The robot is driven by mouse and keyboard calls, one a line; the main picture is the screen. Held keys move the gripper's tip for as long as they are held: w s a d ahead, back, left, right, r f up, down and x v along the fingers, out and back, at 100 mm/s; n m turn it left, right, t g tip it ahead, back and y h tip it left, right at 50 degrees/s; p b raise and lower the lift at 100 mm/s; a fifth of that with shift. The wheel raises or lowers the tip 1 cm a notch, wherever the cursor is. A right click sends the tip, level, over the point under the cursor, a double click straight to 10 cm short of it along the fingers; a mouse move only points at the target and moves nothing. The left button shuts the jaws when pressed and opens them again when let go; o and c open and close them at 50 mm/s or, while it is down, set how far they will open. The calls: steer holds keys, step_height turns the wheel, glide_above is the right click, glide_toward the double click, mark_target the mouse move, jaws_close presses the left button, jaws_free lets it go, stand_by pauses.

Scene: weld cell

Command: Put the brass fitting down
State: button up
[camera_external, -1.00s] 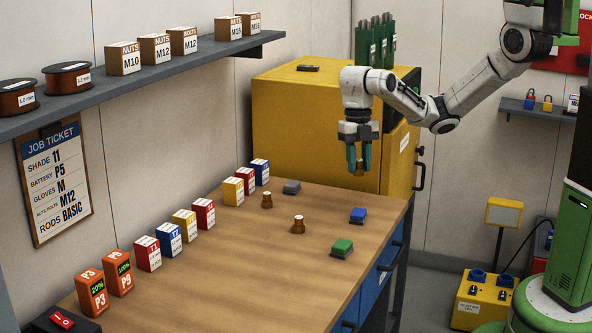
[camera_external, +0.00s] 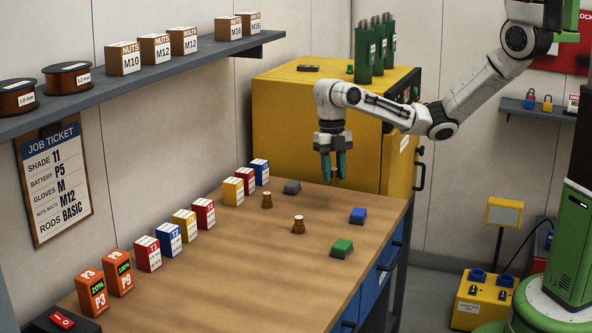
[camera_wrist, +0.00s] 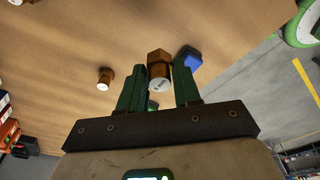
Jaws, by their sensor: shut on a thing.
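My gripper (camera_external: 334,178) hangs above the far part of the wooden table (camera_external: 240,265), fingers pointing down. In the wrist view, a brass fitting (camera_wrist: 159,62) with a pale marked end sits between the fingertips of my gripper (camera_wrist: 159,85), which is shut on it. In the external view the held fitting is hard to make out between the teal fingers. Two similar brass fittings stand upright on the table, one farther back (camera_external: 267,200) and one nearer (camera_external: 298,225). One standing fitting also shows in the wrist view (camera_wrist: 105,76).
On the table are a grey block (camera_external: 292,187), a blue block (camera_external: 358,215) and a green block (camera_external: 342,248). A row of coloured boxes (camera_external: 203,214) lines the wall side. A yellow cabinet (camera_external: 290,125) stands behind. The table's front middle is clear.

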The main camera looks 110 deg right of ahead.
steer(key=b, duration=0.4)
glide_above(318, 214)
steer(key=f, duration=0.5)
steer(key=shift+s+d+f, duration=0.1)
steer(key=shift+d+f, duration=0.15)
steer(key=shift+d, duration=0.1)
step_height(318, 214, down, 3)
steer(key=b, duration=0.2)
steer(key=shift+b, duration=0.35)
steer(key=shift+f, duration=0.1)
steer(key=shift+f, duration=0.1)
steer(key=o, duration=1.1)
